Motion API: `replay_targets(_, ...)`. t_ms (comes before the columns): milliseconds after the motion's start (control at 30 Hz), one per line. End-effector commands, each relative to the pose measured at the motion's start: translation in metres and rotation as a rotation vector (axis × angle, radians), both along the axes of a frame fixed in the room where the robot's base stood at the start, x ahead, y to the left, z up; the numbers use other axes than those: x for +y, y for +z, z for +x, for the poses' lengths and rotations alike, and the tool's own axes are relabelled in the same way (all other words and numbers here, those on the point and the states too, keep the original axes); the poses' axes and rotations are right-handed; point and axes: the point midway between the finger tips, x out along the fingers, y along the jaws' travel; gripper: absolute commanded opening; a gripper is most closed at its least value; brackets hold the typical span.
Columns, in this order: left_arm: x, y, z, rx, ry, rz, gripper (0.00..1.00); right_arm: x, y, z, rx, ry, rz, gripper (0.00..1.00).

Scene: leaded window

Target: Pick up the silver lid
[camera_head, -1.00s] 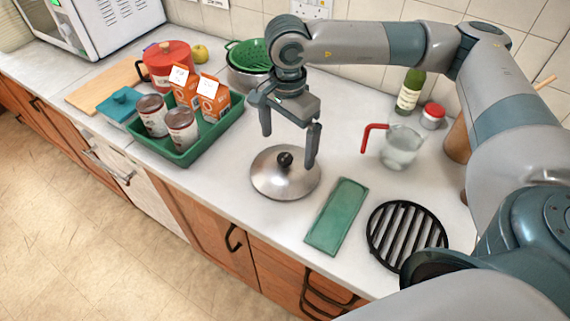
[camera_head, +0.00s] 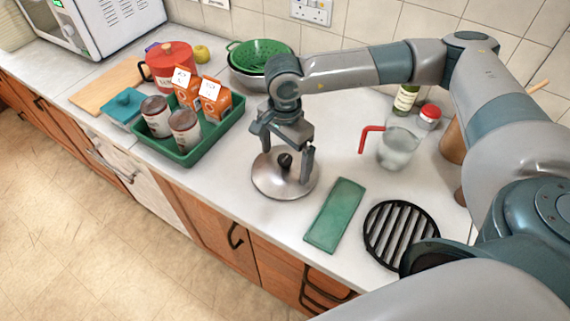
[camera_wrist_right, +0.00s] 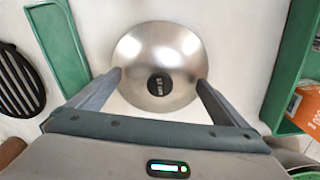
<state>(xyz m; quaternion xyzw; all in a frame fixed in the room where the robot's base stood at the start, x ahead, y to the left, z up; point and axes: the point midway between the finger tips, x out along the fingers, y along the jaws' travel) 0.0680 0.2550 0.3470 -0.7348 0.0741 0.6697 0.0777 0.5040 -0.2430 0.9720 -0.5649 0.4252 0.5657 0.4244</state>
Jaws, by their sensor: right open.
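The silver lid (camera_head: 272,186) lies on the white counter, a round metal dome with a black knob (camera_head: 285,161) on top. It also shows in the right wrist view (camera_wrist_right: 157,45), with its knob (camera_wrist_right: 159,84) between my fingertips. My right gripper (camera_head: 284,164) points down over the lid, open, with one finger on either side of the knob. In the right wrist view the right gripper (camera_wrist_right: 160,80) has its fingers spread wide, apart from the knob. Whether the fingertips touch the dome I cannot tell. My left gripper is not in view.
A green tray (camera_head: 190,158) with cans and cartons stands left of the lid. A green slab (camera_head: 335,214) and a black round grate (camera_head: 400,235) lie to the right. A glass jug (camera_head: 398,148) with a red handle stands behind them. The counter's front edge is close to the lid.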

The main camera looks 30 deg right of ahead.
Motion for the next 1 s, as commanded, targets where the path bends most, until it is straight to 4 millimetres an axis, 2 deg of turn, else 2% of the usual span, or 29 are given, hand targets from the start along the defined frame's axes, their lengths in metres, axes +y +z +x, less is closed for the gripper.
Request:
replay_targets(533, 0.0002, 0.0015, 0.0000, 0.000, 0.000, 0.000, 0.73, 0.0001, -0.0044, 0.0003, -0.002, 0.000, 0.001, 0.97)
replay_targets(567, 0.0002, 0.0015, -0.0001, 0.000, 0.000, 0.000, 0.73, 0.0001, -0.0044, 0.0003, -0.002, 0.000, 0.001, 0.93)
replay_targets(800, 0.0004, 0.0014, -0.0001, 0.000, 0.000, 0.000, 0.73, -0.0002, -0.0053, -0.0003, 0.000, 0.000, 0.000, 0.35)
replay_targets(867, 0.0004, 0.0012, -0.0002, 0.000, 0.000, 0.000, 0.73, -0.0002, -0.0061, -0.0008, 0.002, 0.000, -0.002, 0.23)
replay_targets(900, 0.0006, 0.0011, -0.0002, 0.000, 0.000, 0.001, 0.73, -0.0003, -0.0067, -0.0011, 0.003, 0.000, -0.002, 0.13)
replay_targets(1000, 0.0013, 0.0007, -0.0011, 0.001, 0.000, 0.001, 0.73, -0.0004, -0.0080, -0.0017, 0.005, 0.001, -0.002, 0.14)
